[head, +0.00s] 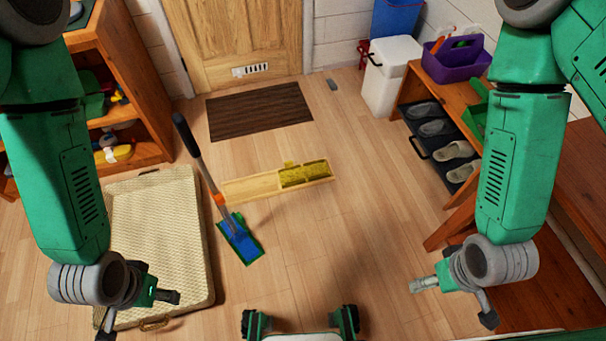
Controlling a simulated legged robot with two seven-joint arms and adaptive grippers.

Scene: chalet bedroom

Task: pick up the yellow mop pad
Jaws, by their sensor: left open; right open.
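The yellow mop pad (304,175) appears to be the olive-yellow textured piece in the right part of a shallow, light wooden tray (248,189) on the floor, ahead of me. A small yellow bit shows at the tray's far edge. A mop with a dark handle (188,136) and a blue and green head (240,238) stands tilted just left of the tray. My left gripper (140,316) is open and empty over the near end of a pale cushion. My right gripper (455,302) is open and empty at the lower right. Both are well apart from the pad.
The pale woven cushion (160,230) lies at left, beside a wooden shelf (140,80). A dark mat (259,112) lies before the door (235,40). At right stand a white bin (391,80) and a bench with a purple caddy (455,62) and slippers (455,150). The floor right of the tray is clear.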

